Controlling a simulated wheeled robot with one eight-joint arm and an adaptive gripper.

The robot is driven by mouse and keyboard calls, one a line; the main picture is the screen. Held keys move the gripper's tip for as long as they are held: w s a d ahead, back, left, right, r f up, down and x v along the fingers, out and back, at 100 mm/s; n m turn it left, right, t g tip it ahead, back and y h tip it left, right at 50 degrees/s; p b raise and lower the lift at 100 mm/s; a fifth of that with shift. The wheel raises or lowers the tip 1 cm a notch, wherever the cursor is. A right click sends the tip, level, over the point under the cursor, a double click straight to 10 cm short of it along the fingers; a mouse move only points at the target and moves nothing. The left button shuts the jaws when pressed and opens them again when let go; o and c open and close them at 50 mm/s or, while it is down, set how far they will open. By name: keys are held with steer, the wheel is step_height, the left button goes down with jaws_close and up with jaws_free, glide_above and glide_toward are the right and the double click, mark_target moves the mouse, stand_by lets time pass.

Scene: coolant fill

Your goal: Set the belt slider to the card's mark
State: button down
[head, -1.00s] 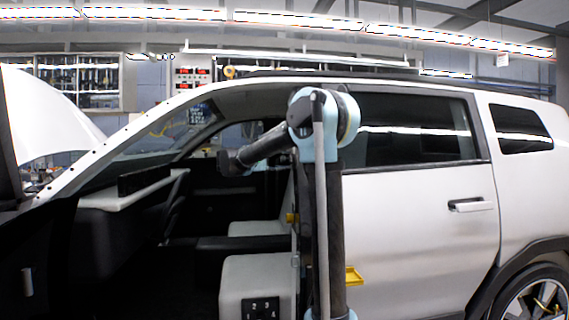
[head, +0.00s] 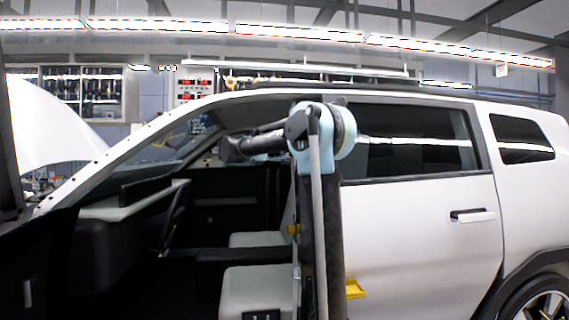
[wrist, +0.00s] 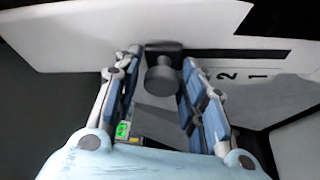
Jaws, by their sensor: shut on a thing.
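In the wrist view a dark grey rounded knob (wrist: 163,79), which looks like the belt slider, sits at the left end of the visible part of a dark slot (wrist: 240,56) in a white panel (wrist: 110,35). My gripper (wrist: 162,60) has its two blue-padded fingers on either side of the knob and is shut on it. The numerals 2 and 1 (wrist: 243,77) stand beside the slot, right of the knob; any other numerals there are hidden. In the head view my gripper is out of sight. I cannot identify the card for sure.
The white car's (head: 420,230) front door opening shows a pale seat (head: 255,285) and a dark dashboard (head: 100,235). A small dark panel with pale, unreadable writing (head: 198,126) shows through the windscreen. A yellow piece (head: 355,289) is right of my arm.

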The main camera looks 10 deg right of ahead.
steer(key=shift+w+r, duration=0.1)
steer(key=shift+r, duration=0.05)
steer(key=c, duration=1.3)
jaws_free()
steer(key=v, duration=1.2)
